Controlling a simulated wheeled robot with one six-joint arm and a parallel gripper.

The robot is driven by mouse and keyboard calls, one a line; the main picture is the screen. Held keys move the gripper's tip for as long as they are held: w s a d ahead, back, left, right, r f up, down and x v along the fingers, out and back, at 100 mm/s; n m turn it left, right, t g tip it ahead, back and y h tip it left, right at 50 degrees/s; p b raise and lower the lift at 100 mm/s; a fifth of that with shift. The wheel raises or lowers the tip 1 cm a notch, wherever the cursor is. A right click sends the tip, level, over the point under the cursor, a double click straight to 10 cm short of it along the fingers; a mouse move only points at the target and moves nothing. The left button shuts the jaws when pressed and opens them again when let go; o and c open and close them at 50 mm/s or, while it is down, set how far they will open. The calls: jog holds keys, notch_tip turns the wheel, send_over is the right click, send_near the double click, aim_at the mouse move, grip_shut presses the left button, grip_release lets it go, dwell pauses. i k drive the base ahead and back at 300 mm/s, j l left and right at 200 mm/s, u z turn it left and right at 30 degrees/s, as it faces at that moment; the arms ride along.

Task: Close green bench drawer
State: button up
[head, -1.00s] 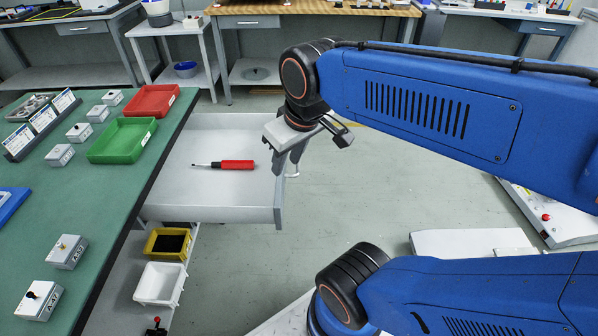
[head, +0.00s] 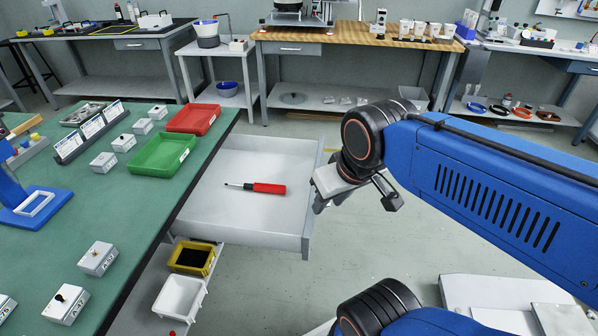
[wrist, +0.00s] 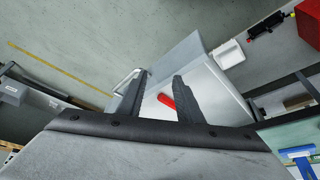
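The green bench (head: 120,225) stands at the left of the head view. Its drawer (head: 222,218) is pulled far out to the right, and a screwdriver with a red handle (head: 269,188) lies inside it. My gripper (head: 322,205) is at the drawer's front panel, on its outer right side. In the wrist view the two dark fingers of my gripper (wrist: 160,88) stand apart, with the drawer's front panel (wrist: 178,62) and handle (wrist: 125,80) beyond them. The red screwdriver handle (wrist: 166,101) shows between the fingers. I cannot tell whether the fingers touch the drawer.
On the bench are a green tray (head: 164,155), a red tray (head: 193,119) and several small grey boxes. A yellow bin (head: 192,258) and a white bin (head: 180,297) sit on the shelf below the drawer.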

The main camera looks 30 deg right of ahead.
aim_at(214, 211)
jog(key=i+l+u, duration=0.1)
jog(key=i+l, duration=0.25)
jog(key=u, duration=0.4)
jog(key=k+j+u, duration=0.1)
jog(key=j+u, duration=0.2)
jog(key=u, duration=0.2)
jog(key=j+u, duration=0.3)
jog(key=u, duration=0.2)
jog(key=j+u, duration=0.35)
jog(key=u, duration=0.15)
jog(key=j+u, duration=0.3)
jog(key=u, duration=0.2)
jog(key=i+u, duration=0.1)
jog(key=u, duration=0.2)
jog(key=l+u, duration=0.45)
jog(key=k+l+u, duration=0.2)
jog(key=l+u, duration=0.3)
jog(key=k+l+u, duration=0.1)
jog(key=k+l, duration=0.25)
jog(key=k+l+u, duration=0.15)
jog(key=k+l, duration=0.2)
jog(key=k, duration=0.25)
